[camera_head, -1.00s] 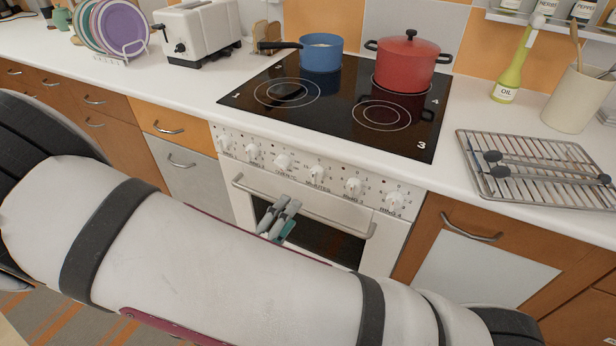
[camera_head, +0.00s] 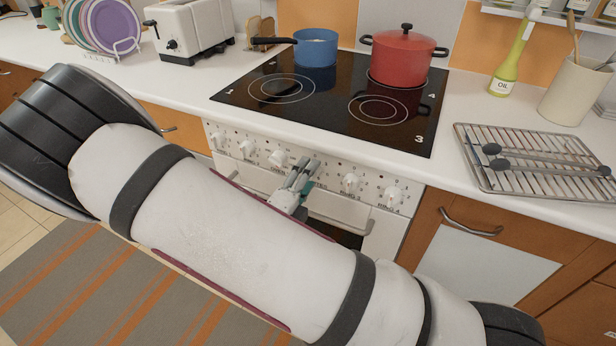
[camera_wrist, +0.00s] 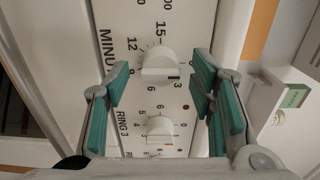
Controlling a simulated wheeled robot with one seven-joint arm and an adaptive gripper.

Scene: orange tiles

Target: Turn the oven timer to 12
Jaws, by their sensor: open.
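The oven timer knob (camera_wrist: 159,62) is white, on the white panel marked MINUTES in the wrist view. Numbers 3, 6, 9, 12 and 15 show around it. A small dark mark on its edge lies near the 3; I cannot tell its exact setting. My gripper (camera_wrist: 160,77) is open, with one green-padded finger on each side of the knob and visible gaps between. In the head view my gripper (camera_head: 302,176) is in front of the oven's control panel (camera_head: 237,149) and hides the timer knob.
The RING 3 knob (camera_wrist: 160,128) sits beside the timer knob, also between the finger lines in the wrist view. The oven door handle (camera_head: 340,220) juts out below the panel. A blue pot (camera_head: 316,50) and red pot (camera_head: 402,60) stand on the black hob (camera_head: 330,98).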

